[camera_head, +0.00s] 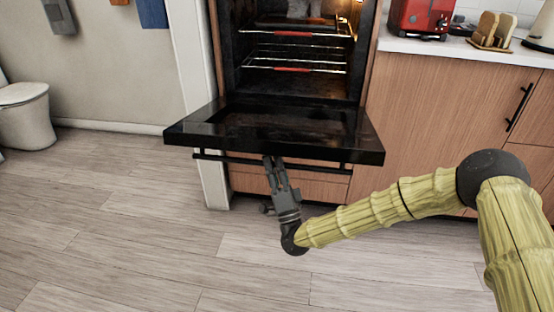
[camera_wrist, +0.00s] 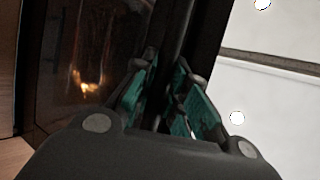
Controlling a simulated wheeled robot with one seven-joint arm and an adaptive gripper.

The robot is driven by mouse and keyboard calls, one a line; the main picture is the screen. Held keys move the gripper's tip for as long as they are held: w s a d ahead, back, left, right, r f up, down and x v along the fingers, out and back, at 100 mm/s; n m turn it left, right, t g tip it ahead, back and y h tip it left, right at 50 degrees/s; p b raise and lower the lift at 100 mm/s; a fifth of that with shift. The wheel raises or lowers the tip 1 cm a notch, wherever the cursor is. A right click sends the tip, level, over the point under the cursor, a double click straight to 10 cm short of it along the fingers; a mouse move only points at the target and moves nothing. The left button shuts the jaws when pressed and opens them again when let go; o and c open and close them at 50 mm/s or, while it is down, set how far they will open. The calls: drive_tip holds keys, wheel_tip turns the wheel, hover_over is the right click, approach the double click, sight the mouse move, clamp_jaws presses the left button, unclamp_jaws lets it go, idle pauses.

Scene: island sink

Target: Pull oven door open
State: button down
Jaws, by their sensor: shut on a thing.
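The oven door (camera_head: 280,122) is black with a dark glass pane. In the head view it is folded down to about level, and the lit oven inside (camera_head: 290,60) shows behind it. A black bar handle (camera_head: 225,158) runs along the front underside of the door. My gripper (camera_head: 270,162) is below the door and is shut on the handle near its middle. In the wrist view the teal-padded fingers (camera_wrist: 168,108) are on either side of the dark handle bar (camera_wrist: 172,60). The door's glass (camera_wrist: 85,75) shows to the left with a warm reflection. The exact finger contact is partly hidden.
Wood-fronted cabinets (camera_head: 430,115) with a white counter stand to the right, holding a red toaster (camera_head: 418,16). Oven racks (camera_head: 295,55) are inside. A white wall end (camera_head: 205,120) is left of the oven. The wood floor (camera_head: 130,220) in front and left is clear.

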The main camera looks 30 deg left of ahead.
drive_tip(key=shift+s+f, duration=0.1)
drive_tip(key=shift+s, duration=0.1)
drive_tip(key=c, duration=1.4)
unclamp_jaws()
drive_tip(key=v, duration=1.2)
